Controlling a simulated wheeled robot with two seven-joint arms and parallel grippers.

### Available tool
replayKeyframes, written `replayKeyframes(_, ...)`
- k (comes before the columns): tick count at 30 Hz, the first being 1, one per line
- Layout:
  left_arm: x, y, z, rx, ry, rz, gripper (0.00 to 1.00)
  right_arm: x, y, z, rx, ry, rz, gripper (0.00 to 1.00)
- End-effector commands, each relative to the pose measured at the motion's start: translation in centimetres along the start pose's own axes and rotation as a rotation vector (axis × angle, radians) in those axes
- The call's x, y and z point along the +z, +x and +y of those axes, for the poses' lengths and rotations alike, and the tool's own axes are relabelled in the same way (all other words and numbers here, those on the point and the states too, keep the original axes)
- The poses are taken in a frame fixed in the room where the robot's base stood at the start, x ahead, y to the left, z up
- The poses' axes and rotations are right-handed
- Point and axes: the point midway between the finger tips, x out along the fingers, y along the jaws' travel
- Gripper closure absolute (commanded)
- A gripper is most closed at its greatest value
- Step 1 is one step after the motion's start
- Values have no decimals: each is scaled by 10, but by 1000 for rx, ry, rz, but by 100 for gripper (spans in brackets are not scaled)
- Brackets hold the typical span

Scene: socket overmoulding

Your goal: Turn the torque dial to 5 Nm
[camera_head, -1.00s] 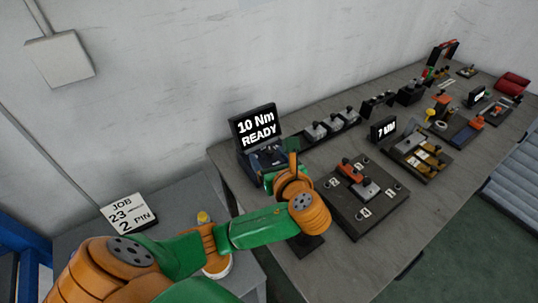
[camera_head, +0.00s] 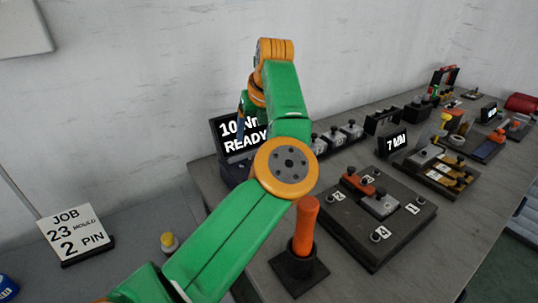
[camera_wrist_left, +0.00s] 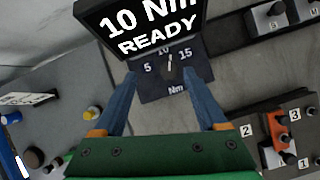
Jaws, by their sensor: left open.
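The torque unit's display (camera_head: 240,137) reads 10 Nm READY; my left arm covers part of it in the head view. The display also shows in the left wrist view (camera_wrist_left: 150,25). Below it is a dark dial panel (camera_wrist_left: 176,88) marked 5, 10, 15 and Nm. The dial (camera_wrist_left: 170,66) shows as a small knob with a pale line near the middle of these marks; its exact setting is hard to tell. My left gripper (camera_wrist_left: 161,74) is open, its blue fingers either side of the dial panel, with nothing between them. My right gripper is out of view.
An orange-handled tool (camera_head: 304,228) stands in a black holder beside my left arm. A black fixture board (camera_head: 375,215) lies right of it. A job card (camera_head: 75,232) reads JOB 23 MOULD 2 PIN. Several small fixtures line the bench behind.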

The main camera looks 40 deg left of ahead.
Motion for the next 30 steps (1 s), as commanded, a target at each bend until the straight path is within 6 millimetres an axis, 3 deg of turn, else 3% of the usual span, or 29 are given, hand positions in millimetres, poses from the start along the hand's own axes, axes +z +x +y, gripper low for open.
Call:
replayKeyframes(3, -18, 3, -15, -60, -16, 78, 26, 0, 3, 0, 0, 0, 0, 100)
replayKeyframes(13, -22, 61, -17, -56, -17, 81, 26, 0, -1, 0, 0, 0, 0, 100)
replayKeyframes(22, -22, 69, -17, -57, -18, 78, 26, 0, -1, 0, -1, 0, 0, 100)
replayKeyframes(23, -22, 69, -17, -57, -18, 78, 31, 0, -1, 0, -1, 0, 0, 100)
replayKeyframes(30, -22, 69, -17, -56, -18, 77, 96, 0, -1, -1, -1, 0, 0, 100)
